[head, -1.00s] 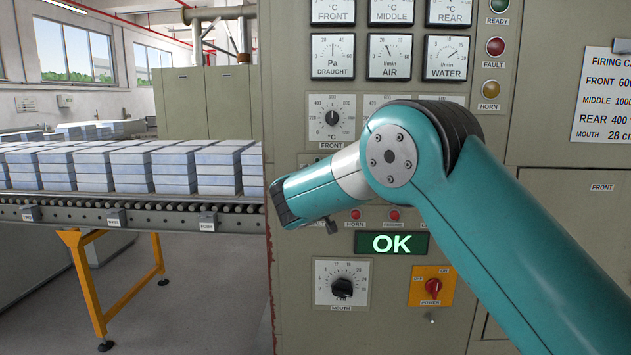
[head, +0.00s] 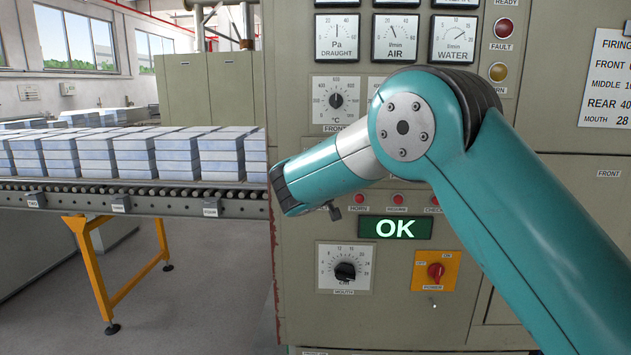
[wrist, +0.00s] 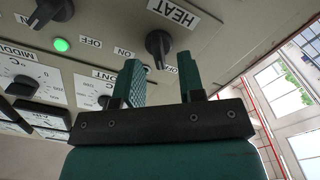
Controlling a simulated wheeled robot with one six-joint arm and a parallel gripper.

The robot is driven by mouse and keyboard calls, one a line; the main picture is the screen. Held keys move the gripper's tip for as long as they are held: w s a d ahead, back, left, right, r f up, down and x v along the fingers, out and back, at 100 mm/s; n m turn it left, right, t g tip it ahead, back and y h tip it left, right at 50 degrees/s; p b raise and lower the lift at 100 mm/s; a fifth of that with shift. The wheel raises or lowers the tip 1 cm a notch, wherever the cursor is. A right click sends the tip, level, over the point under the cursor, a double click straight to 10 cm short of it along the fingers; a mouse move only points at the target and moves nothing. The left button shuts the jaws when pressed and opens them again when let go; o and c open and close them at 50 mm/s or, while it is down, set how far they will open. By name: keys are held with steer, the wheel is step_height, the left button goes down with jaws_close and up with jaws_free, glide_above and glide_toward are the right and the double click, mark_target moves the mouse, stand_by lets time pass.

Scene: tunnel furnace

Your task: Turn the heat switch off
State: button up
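The heat switch (wrist: 158,46) is a black knob under the HEAT label (wrist: 172,12) in the wrist view, with ON and OFF marks beside it. I cannot tell surely which mark it points to. My gripper (wrist: 161,72) is open, its two teal fingers apart and empty. In the picture the knob shows between and just beyond the fingertips; I see no grip on it. In the head view my teal arm covers part of the panel, and the heat switch and the fingers cannot be made out there.
Another black switch (wrist: 50,12) and a lit green lamp (wrist: 62,45) lie left in the wrist view. In the head view, the panel carries a green OK display (head: 396,228), a mouth dial (head: 345,270) and a red power switch (head: 436,271). A brick-laden conveyor (head: 150,203) stands left.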

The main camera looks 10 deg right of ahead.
steer(key=b+v, duration=0.5)
steer(key=v, duration=1)
steer(key=shift+s, duration=0.2)
steer(key=s+d+f+g+y, duration=0.3)
steer(key=d+f+g, duration=0.1)
steer(key=f+g, duration=0.15)
steer(key=s+a+f+n+g+y, duration=0.1)
steer(key=s+g, duration=0.3)
steer(key=s, duration=0.6)
steer(key=s+a+f+n+g+y, duration=0.1)
steer(key=s+f+g+y, duration=0.2)
steer(key=s, duration=0.7)
steer(key=s+a+f+n+g+y, duration=0.1)
steer(key=s+f+g, duration=0.3)
steer(key=s, duration=0.6)
steer(key=shift+s+n+g+y, duration=0.2)
steer(key=shift+n+g+y, duration=0.15)
steer(key=shift+y, duration=0.55)
steer(key=shift+a, duration=0.1)
